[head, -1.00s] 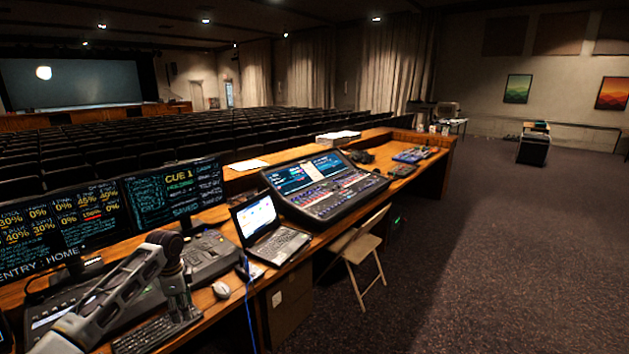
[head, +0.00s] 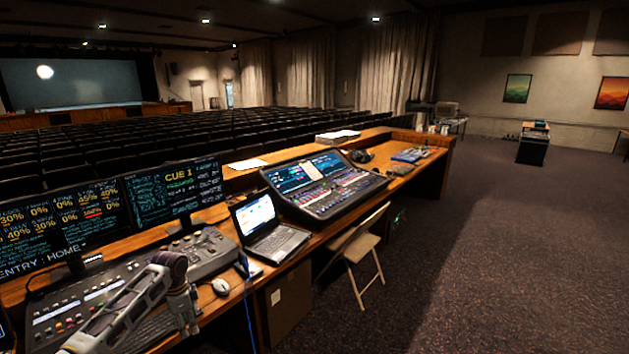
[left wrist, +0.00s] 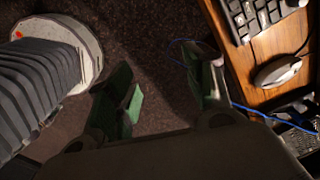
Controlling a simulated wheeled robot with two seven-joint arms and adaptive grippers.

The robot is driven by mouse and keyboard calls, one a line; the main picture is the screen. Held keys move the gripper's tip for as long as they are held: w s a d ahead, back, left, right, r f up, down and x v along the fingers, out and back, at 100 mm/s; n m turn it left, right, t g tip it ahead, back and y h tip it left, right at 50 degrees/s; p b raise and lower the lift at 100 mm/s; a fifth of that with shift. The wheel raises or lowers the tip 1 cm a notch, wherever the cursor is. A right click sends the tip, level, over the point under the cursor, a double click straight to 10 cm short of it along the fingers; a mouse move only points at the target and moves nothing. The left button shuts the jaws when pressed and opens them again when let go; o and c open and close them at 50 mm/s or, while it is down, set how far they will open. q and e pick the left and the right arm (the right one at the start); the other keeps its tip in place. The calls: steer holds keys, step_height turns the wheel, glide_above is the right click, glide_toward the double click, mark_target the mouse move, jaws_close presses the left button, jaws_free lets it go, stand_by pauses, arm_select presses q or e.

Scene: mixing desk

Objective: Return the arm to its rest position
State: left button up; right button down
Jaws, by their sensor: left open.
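My left arm comes in at the lower left of the head view. Its gripper (head: 188,322) points down near the keyboard at the desk's front edge. In the left wrist view, the fingers of the left gripper (left wrist: 165,92) are spread apart with nothing between them. Dark carpet shows below and between them. My own body fills the left side of that view. My right arm and gripper are not in view.
The wooden desk (left wrist: 262,95) edge, keyboard (left wrist: 262,14) and white mouse (left wrist: 277,72) lie right of the fingers. A blue cable (left wrist: 262,113) hangs near them. The laptop (head: 270,232), mixing console (head: 325,185) and folding chair (head: 358,245) stand farther right. Open carpet lies beyond.

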arm_select(q)
steer(key=s+d+f+n+b, duration=0.15)
steer(key=s+f, duration=0.45)
steer(key=f, duration=0.7)
steer(key=s+d+f+n+t, duration=0.1)
steer(key=s+f+n, duration=0.35)
steer(key=f, duration=0.85)
steer(key=s+d+f, duration=0.1)
steer(key=s+f, duration=0.7)
steer(key=f, duration=0.5)
steer(key=s+d+f+n, duration=0.1)
steer(key=s+d+f, duration=0.2)
steer(key=s, duration=1)
steer(key=s+d+f+n+b, duration=0.1)
steer(key=s+d+f, duration=0.2)
steer(key=s+f, duration=0.6)
steer(key=s+d+f+n+b, duration=0.1)
steer(key=s+d+f, duration=0.2)
steer(key=s, duration=1.4)
step_height(320, 180, down, 3)
steer(key=shift+s+d+r+n, duration=0.1)
steer(key=shift+s+d+n, duration=0.2)
steer(key=shift+d, duration=0.1)
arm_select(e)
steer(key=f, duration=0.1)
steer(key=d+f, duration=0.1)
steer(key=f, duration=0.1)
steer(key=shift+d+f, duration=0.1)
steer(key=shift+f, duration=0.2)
